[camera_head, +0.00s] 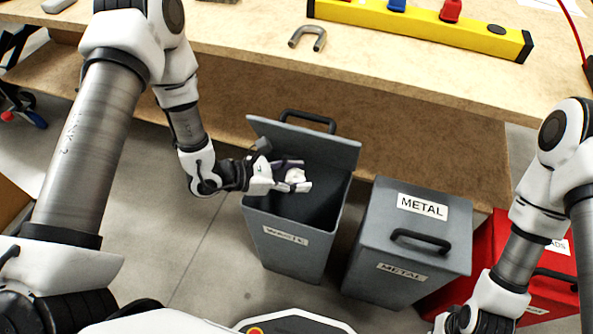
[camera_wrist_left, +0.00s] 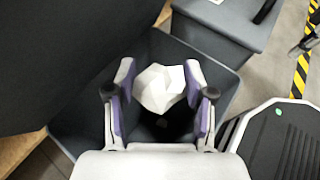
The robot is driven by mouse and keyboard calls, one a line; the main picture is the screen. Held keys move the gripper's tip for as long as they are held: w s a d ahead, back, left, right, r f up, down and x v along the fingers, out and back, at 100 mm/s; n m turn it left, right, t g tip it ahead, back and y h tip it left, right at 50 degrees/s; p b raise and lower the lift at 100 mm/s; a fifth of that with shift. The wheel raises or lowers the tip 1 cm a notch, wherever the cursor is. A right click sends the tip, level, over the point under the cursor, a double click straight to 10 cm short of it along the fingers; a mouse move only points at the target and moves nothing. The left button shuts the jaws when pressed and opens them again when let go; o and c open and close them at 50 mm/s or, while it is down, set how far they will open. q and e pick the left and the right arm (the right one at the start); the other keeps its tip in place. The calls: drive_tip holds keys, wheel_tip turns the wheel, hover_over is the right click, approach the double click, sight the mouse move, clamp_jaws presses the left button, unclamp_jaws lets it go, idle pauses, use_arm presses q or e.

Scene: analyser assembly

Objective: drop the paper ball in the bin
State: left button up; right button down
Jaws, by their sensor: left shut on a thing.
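The white, crumpled paper ball (camera_wrist_left: 160,88) is between the two purple-padded fingers of my left gripper (camera_wrist_left: 158,100) in the left wrist view. In the head view, the left gripper (camera_head: 296,180) holds the ball (camera_head: 294,175) over the open mouth of a grey bin (camera_head: 292,248) labelled "WASTE". The bin's lid (camera_head: 310,142) stands open, tilted back towards the table. The bin's dark inside shows below the ball in the wrist view. My right arm is at the right of the head view, but its gripper is not visible.
A closed grey bin labelled "METAL" (camera_head: 408,262) stands right of the waste bin, with a red bin (camera_head: 492,240) beyond it. Behind is a wooden workbench (camera_head: 250,60) with a bent metal pipe (camera_head: 307,38) and a yellow level (camera_head: 420,24). Floor left of the bins is clear.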

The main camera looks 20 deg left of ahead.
use_arm(q)
drive_tip(key=shift+f, duration=0.65)
use_arm(e)
drive_tip(key=shift+f, duration=0.4)
use_arm(q)
drive_tip(key=shift+r, duration=0.1)
drive_tip(key=o, duration=0.8)
drive_tip(key=shift+o, duration=0.2)
drive_tip(key=v, duration=1.2)
